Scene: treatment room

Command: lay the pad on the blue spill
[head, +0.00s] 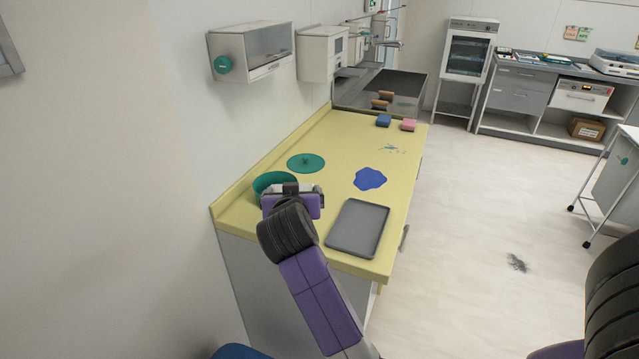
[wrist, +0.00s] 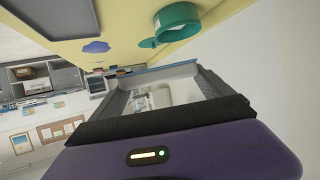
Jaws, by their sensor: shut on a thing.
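The blue spill (head: 370,179) is an irregular flat patch on the yellow counter, and it also shows in the wrist view (wrist: 96,47). My gripper (head: 291,190) is above the near left part of the counter, in front of the teal container and to the left of the spill. In the wrist view my gripper (wrist: 168,85) has its fingers apart, with a thin blue-grey strip (wrist: 166,68) spanning their tips. This strip appears to be the pad seen edge-on. The pad cannot be made out in the head view, where my arm hides it.
The teal container (head: 268,183) stands close by my gripper. A teal disc (head: 306,162) lies behind it. A grey tray (head: 357,229) lies at the counter's near end. A blue block (head: 384,120) and a pink block (head: 408,125) sit further back, near the sink.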

